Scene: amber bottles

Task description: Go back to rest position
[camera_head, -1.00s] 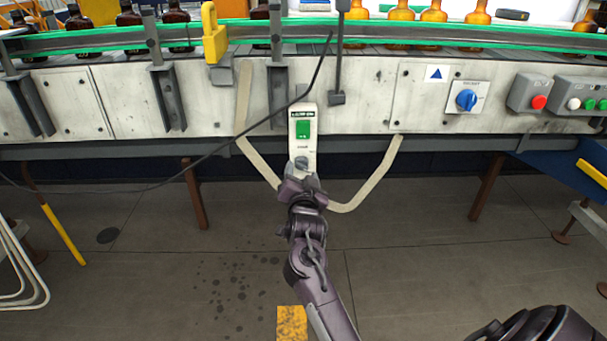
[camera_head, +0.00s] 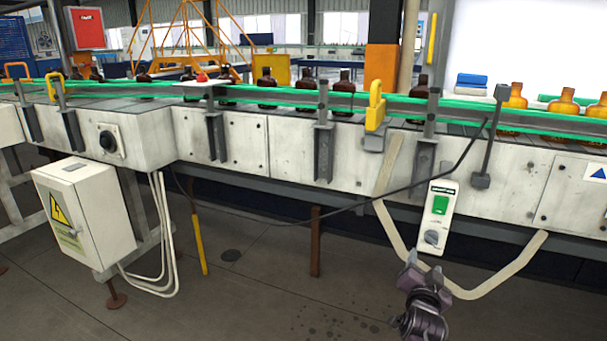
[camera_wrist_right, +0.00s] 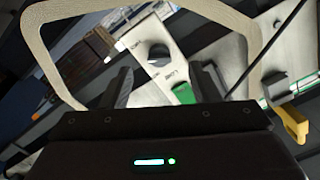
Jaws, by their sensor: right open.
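My right gripper (camera_head: 411,266) is at the lower right of the head view, just below and left of a white control box (camera_head: 449,205). The box hangs on the conveyor's front and has a green switch (camera_head: 440,205) above a grey knob (camera_head: 431,237). In the right wrist view, my right gripper (camera_wrist_right: 168,85) is open with nothing between its fingers. The box's knob (camera_wrist_right: 159,55) and green switch (camera_wrist_right: 183,93) show beyond the fingers. My left gripper is not in view.
A pale bent rail (camera_head: 465,293) loops below and around the control box, close to my right gripper. A black cable (camera_head: 330,210) droops in front of the conveyor (camera_head: 240,145), which carries amber bottles (camera_head: 344,79). A white electrical cabinet (camera_head: 85,213) stands left. Floor is open below.

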